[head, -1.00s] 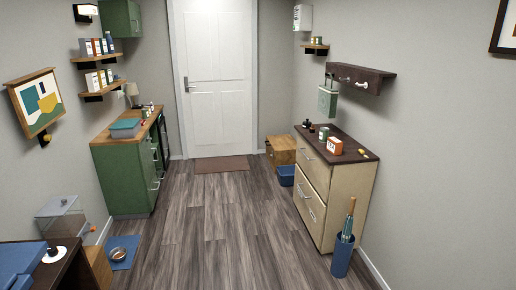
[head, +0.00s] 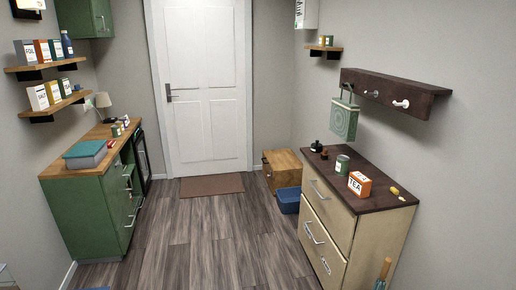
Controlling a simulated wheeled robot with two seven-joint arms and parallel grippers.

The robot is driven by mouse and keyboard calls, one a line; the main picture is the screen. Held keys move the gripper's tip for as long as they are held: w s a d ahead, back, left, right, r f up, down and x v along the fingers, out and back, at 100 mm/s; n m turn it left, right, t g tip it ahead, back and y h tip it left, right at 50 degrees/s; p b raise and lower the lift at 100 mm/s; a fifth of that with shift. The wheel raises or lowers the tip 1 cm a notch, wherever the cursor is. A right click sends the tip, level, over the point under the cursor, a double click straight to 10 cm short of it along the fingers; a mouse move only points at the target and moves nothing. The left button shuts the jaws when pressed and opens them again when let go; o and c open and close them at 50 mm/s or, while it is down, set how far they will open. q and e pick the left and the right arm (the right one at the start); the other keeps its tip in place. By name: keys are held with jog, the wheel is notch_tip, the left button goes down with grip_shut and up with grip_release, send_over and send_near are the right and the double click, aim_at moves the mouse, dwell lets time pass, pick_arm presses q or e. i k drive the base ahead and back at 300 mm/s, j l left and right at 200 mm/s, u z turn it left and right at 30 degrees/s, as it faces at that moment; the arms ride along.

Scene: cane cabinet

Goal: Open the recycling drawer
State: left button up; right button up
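A cream cabinet with a dark top (head: 345,225) stands on the right side of the room. Its front faces left and has several drawers with silver handles; an upper handle (head: 316,190) and lower handles (head: 313,233) show. The drawers look closed. I cannot tell from labels which one is the recycling drawer. On the left is a green cabinet (head: 85,215) with a wood top and silver handles on its front. Neither of my grippers is in view.
A tea box (head: 360,184), a green can (head: 342,164) and small items stand on the dark top. A wooden box (head: 282,170) and a blue bin (head: 288,201) sit beyond the cabinet. An umbrella handle (head: 384,270) shows at bottom right. The middle floor (head: 205,245) is clear.

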aim_at(330, 266)
jog(key=i+z, duration=0.15)
jog(key=i, duration=0.4)
jog(key=i+j+z, duration=0.2)
jog(key=i, duration=0.35)
jog(key=i+j+z, duration=0.15)
jog(key=i, duration=0.4)
